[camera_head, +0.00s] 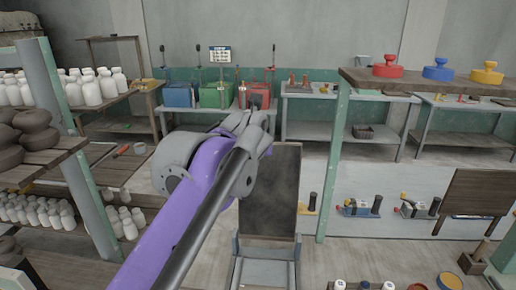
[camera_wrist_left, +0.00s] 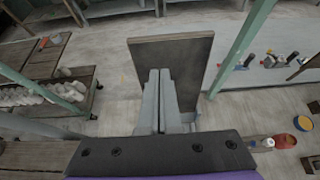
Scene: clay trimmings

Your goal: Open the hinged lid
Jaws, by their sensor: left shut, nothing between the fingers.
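A dark brown flat panel with a pale edge, which looks like the hinged lid (camera_head: 284,190), stands upright at the back of a low grey box-like frame (camera_head: 264,266). It also shows in the left wrist view (camera_wrist_left: 190,62), behind my fingers. My left gripper (camera_head: 255,102) is raised in front of and above the panel, its arm covering the panel's left part. In the left wrist view the left gripper (camera_wrist_left: 160,74) has its fingers together and empty; contact with the panel cannot be told. The hinge is not clearly seen. My right gripper is not in view.
Shelves with white bottles (camera_head: 90,90) and dark clay pieces (camera_head: 30,130) stand at left. A green post (camera_head: 334,160) rises right of the panel. Blue, green and red boxes (camera_head: 216,95) sit on a back table. Another brown board (camera_head: 474,192) is at right.

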